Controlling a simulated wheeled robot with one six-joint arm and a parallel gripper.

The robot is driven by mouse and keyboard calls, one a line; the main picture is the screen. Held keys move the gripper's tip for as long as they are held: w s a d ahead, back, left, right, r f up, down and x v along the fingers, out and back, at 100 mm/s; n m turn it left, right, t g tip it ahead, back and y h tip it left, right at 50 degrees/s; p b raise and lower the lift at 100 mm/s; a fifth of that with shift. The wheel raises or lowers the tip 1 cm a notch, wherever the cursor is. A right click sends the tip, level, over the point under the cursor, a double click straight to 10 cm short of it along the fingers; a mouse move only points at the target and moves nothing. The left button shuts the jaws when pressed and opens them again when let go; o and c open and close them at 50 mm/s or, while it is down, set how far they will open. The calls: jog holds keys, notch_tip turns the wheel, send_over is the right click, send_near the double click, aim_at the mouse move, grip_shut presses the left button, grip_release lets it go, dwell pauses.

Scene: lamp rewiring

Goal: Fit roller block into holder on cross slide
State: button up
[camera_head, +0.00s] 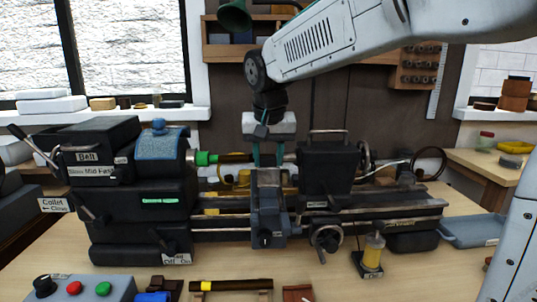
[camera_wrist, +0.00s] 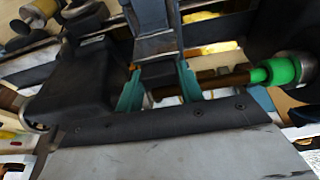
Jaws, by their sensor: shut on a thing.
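My gripper (camera_head: 268,154) points down over the middle of the lathe, its teal fingers just above the cross slide. In the wrist view my gripper (camera_wrist: 160,88) has a finger on each side of a dark grey block (camera_wrist: 159,72), which I take to be the roller block; it is shut on it. The cross slide (camera_head: 268,212) is blue-grey, with the holder (camera_head: 266,178) at its top, below the fingers. A brown rod (camera_head: 236,157) runs from the green collet (camera_head: 205,158) towards the fingers. Whether the block touches the holder or rod cannot be told.
The dark headstock (camera_head: 143,205) stands left and a black tailstock (camera_head: 328,172) stands close on the right. An oil bottle (camera_head: 374,250), a control box (camera_head: 82,289) and a rod on a stand (camera_head: 232,286) are in front. A blue tray (camera_head: 470,232) lies right.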

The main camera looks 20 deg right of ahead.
jog(key=shift+f, duration=0.35)
jog(key=o, duration=1.1)
